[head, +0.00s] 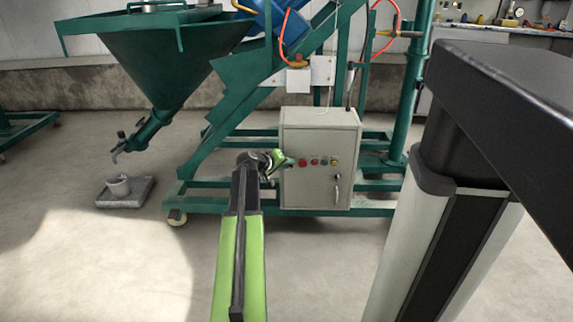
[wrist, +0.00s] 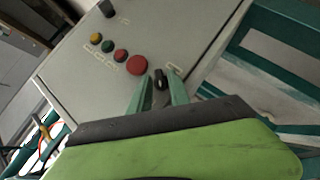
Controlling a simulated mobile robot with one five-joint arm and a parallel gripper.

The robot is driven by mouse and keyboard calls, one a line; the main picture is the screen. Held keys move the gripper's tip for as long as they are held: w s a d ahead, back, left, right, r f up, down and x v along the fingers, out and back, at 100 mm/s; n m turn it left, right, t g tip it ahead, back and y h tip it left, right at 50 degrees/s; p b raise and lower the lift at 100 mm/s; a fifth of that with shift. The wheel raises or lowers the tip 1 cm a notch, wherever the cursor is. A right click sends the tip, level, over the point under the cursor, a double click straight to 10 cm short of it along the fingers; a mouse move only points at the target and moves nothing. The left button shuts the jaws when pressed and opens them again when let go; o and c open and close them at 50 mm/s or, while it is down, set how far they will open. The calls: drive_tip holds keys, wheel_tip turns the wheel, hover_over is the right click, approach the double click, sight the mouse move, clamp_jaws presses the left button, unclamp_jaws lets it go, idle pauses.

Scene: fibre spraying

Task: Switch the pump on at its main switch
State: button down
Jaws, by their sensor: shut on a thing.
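The main switch (wrist: 158,76) is a small black rotary knob on the grey control box (head: 318,137). In the wrist view it sits beside the large red button (wrist: 137,65) and a pale label. My gripper (wrist: 162,84) has its two teal fingers on either side of the knob and is shut on it. In the head view my gripper (head: 288,161) reaches the left side of the box front, and it hides the switch. The box front also shows in the wrist view (wrist: 85,85).
Small red, green and yellow controls (wrist: 108,46) line up beyond the large red button. A black door handle (head: 337,188) is lower right on the box. The green pump frame (head: 225,125) and hopper (head: 160,70) stand left. Bare concrete floor (head: 310,265) lies in front.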

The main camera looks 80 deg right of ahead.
drive_tip(key=shift+s+r+m+t+y+p, duration=0.1)
drive_tip(key=shift+s+m+t+y+p, duration=0.15)
drive_tip(key=shift+m+t+p, duration=0.6)
drive_tip(key=shift+s+r+m+t+y+p, duration=0.15)
drive_tip(key=shift+m+t+y+p, duration=0.25)
drive_tip(key=shift+t+p, duration=0.85)
drive_tip(key=shift+s+m+t+y+p, duration=0.2)
drive_tip(key=shift+m+t+p, duration=0.5)
drive_tip(key=shift+t, duration=0.7)
drive_tip(key=c, duration=1.5)
unclamp_jaws()
